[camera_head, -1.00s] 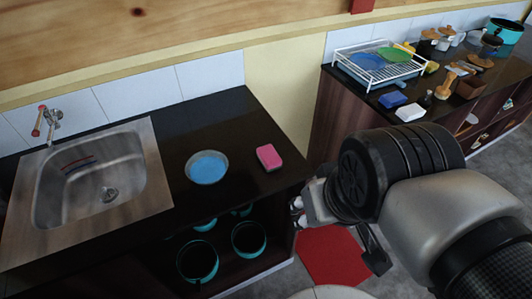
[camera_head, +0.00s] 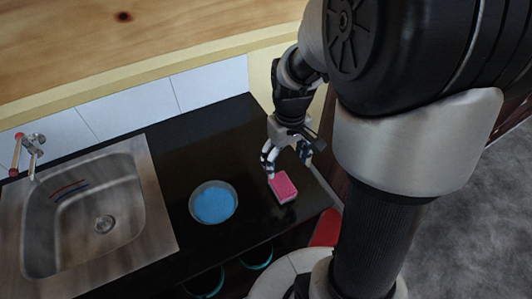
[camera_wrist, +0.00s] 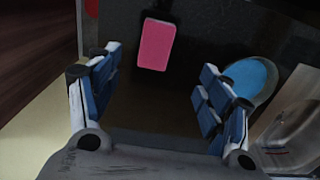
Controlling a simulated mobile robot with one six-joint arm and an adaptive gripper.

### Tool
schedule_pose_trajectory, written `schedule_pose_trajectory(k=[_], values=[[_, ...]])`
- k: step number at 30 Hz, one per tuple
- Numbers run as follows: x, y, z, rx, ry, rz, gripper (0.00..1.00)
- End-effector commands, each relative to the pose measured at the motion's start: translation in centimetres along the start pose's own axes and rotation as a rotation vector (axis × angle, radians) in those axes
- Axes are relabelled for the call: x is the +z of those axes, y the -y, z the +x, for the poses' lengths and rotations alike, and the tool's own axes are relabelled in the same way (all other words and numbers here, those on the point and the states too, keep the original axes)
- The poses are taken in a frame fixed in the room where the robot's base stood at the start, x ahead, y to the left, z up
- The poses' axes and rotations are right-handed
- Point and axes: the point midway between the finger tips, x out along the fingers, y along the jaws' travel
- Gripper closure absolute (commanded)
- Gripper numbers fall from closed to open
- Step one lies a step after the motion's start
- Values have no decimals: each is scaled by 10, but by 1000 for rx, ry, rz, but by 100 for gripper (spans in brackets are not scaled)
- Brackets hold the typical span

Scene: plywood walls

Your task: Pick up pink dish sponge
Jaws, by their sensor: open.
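The pink dish sponge (camera_head: 282,187) lies flat on the black counter, right of a blue dish. In the wrist view the sponge (camera_wrist: 156,45) is at the top, ahead of the gap between the fingers and a little left of its middle. My gripper (camera_head: 287,163) is open and empty, pointing down just behind and above the sponge in the head view. Its two blue-padded fingers show wide apart in the wrist view (camera_wrist: 158,95). I cannot tell the exact height of the fingertips above the counter.
A round blue dish (camera_head: 214,202) sits left of the sponge. A metal sink (camera_head: 85,215) with a tap (camera_head: 31,150) is farther left. The tiled wall (camera_head: 210,90) runs behind the counter. Teal pots (camera_head: 257,257) stand below. Bare counter (camera_head: 190,150) lies behind the dish.

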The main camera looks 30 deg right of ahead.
Motion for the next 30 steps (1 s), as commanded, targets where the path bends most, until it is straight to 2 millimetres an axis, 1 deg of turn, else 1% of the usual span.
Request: schedule_pose_trajectory(k=[1, 6, 9, 13, 20, 23, 27, 30], values=[[1, 0, 17, -1, 4, 0, 28], [1, 0, 54, -1, 3, 0, 28], [1, 0, 73, -1, 3, 0, 28], [1, 0, 88, -1, 2, 0, 28], [1, -1, 98, 0, 0, 0, 28], [2, -3, 111, -1, 2, 0, 28], [4, -5, 134, -1, 2, 0, 28], [3, -5, 144, 0, 1, 0, 28]])
